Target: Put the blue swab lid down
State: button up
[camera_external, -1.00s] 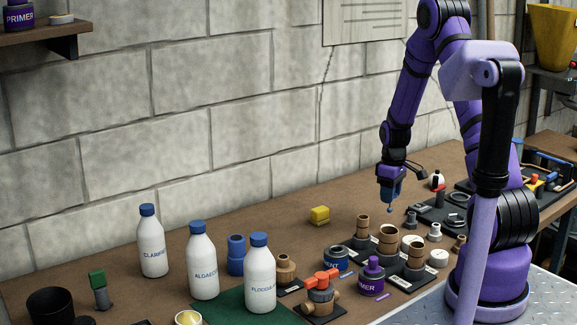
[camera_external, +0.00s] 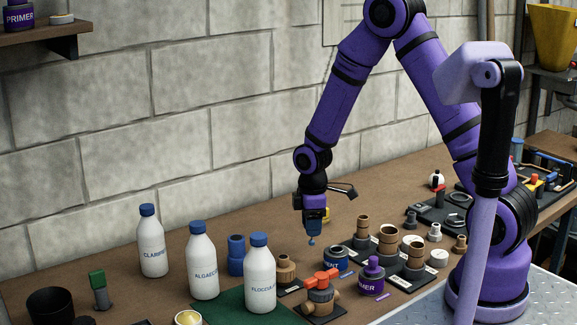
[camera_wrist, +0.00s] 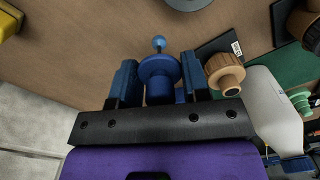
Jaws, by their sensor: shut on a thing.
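My gripper (camera_external: 312,222) is shut on the blue swab lid (camera_wrist: 158,70), held between its two blue fingers in the wrist view. The lid is a round blue disc with a thin stem and a small ball that points away from the gripper. The can's label shows only in part.
White bottles with blue caps (camera_external: 203,265) stand to the left on and near a green mat (camera_external: 234,314). A tan fitting (camera_external: 286,268), an orange-handled valve (camera_external: 321,290) and a purple primer can (camera_external: 373,278) stand near the can.

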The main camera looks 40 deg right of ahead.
jog(key=shift+a, duration=0.45)
jog(key=shift+w+a, duration=0.1)
jog(key=shift+w, duration=0.25)
jog(key=w, duration=0.5)
jog(key=w+f, duration=0.1)
jog(key=w, duration=0.4)
jog(key=w+a, duration=0.1)
jog(key=w, duration=0.4)
jog(key=shift+f, duration=1.95)
jog(key=shift+f, duration=0.1)
jog(key=o, duration=0.9)
jog(key=shift+f, duration=0.1)
jog(key=shift+c, duration=0.2)
jog(key=shift+o, duration=0.2)
